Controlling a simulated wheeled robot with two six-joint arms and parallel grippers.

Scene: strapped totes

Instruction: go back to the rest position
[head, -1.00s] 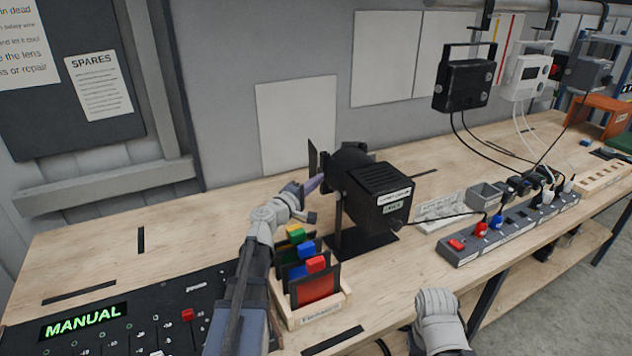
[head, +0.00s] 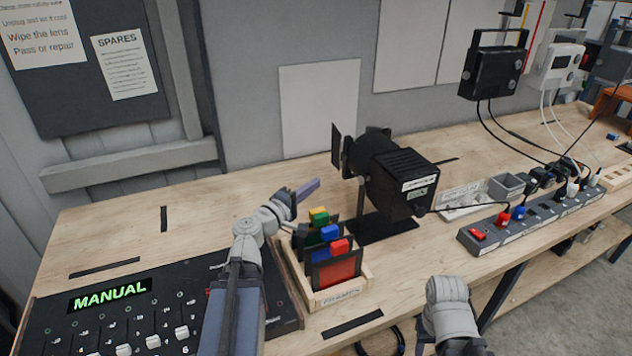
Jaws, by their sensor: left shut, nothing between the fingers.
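My left gripper (head: 304,191) is shut and empty. It is over the bench, left of the black stage lamp (head: 390,172) and apart from it, just behind the wooden frames box (head: 340,296). My right arm (head: 448,310) shows at the bottom, in front of the bench edge; its gripper fingers are not visible. The lamp stands upright on a dark base plate, with its cable running right. The frames box holds several coloured-tab frames standing upright, a red one (head: 335,270) at the front.
A control desk (head: 130,310) reading MANUAL lies at front left, under my left arm. A power strip (head: 530,220) with plugs lies at right. A black lamp (head: 494,72) and a white lamp (head: 558,66) hang at upper right. The bench behind my left gripper is clear.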

